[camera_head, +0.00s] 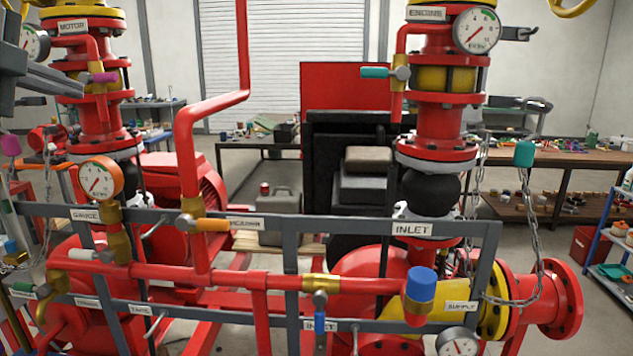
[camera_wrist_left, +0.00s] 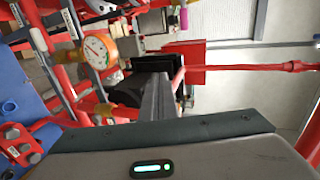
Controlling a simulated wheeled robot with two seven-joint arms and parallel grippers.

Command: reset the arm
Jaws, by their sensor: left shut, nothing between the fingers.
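My left gripper (camera_head: 55,82) comes in at the upper left edge of the head view, raised in front of the red pump pipework near the MOTOR label (camera_head: 73,27). Its grey fingers are shut with nothing between them. In the left wrist view the shut fingers (camera_wrist_left: 157,97) point away over the skid, with the orange-rimmed gauge (camera_wrist_left: 98,51) to their left. In the head view that gauge (camera_head: 101,180) is below and right of the gripper.
A grey label frame (camera_head: 290,270) crosses the front of the skid. A red pipe (camera_head: 188,150) rises near the gripper. Coloured valve handles stick out, including a teal one (camera_head: 375,72) and an orange one (camera_head: 211,225). Workbenches (camera_head: 560,152) stand behind.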

